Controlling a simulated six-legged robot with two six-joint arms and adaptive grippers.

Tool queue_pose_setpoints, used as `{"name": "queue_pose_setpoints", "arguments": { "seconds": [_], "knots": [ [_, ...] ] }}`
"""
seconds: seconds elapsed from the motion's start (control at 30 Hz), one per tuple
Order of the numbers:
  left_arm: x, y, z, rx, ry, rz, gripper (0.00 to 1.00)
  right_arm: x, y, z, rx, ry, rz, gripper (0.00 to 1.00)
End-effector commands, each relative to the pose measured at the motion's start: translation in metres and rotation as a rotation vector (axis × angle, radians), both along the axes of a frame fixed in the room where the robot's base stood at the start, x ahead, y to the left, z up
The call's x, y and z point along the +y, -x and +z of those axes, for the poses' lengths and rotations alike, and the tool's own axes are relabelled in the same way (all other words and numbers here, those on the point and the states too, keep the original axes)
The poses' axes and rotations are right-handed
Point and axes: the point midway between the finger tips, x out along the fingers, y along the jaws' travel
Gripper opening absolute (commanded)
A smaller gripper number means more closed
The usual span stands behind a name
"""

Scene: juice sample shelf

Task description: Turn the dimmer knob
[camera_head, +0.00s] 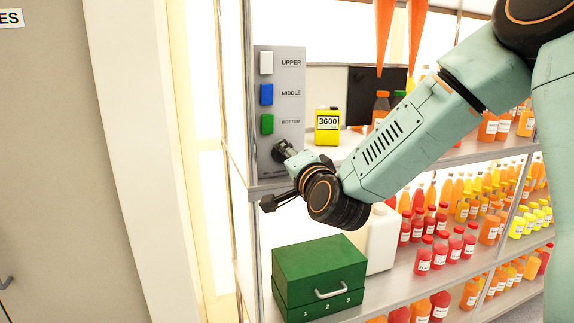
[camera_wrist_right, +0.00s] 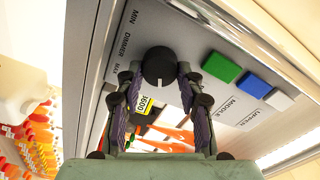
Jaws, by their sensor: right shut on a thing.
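The dimmer knob (camera_wrist_right: 160,66) is round and black with a white pointer line. It sits on a grey control panel (camera_wrist_right: 205,33) marked MIN, DIMMER and MAX. My right gripper (camera_wrist_right: 160,84) is shut on the knob, with a finger on each side of it. In the head view the panel (camera_head: 290,84) stands upright at the shelf's left end, and my right gripper (camera_head: 283,152) is at its lower part. The knob is hidden there behind the gripper. My left gripper is not in view.
White (camera_head: 266,63), blue (camera_head: 266,94) and green (camera_head: 267,124) buttons line the panel above my gripper. A yellow device reading 3600 (camera_head: 327,126) stands right of it. A green box (camera_head: 319,262) and a white jug (camera_head: 382,240) are below my forearm. Juice bottles fill the shelves rightward.

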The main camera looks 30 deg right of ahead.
Motion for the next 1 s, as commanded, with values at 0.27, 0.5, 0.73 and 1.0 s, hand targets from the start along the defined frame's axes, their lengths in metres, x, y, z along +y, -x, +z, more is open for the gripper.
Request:
{"name": "queue_pose_setpoints", "arguments": {
  "seconds": [0.27, 0.5, 0.73, 1.0],
  "knots": [
    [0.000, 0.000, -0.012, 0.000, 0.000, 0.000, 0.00, -0.001, 0.000, -0.001, -0.038, -0.151, -0.001, 0.06],
    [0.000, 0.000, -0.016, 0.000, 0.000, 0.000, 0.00, -0.001, 0.000, -0.001, -0.052, -0.212, -0.002, 0.06],
    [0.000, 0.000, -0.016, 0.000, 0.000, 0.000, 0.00, -0.001, 0.000, -0.001, -0.055, -0.224, -0.002, 0.06],
    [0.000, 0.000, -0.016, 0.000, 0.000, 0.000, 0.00, -0.001, 0.000, -0.001, -0.053, -0.224, -0.001, 0.06]
  ]
}}
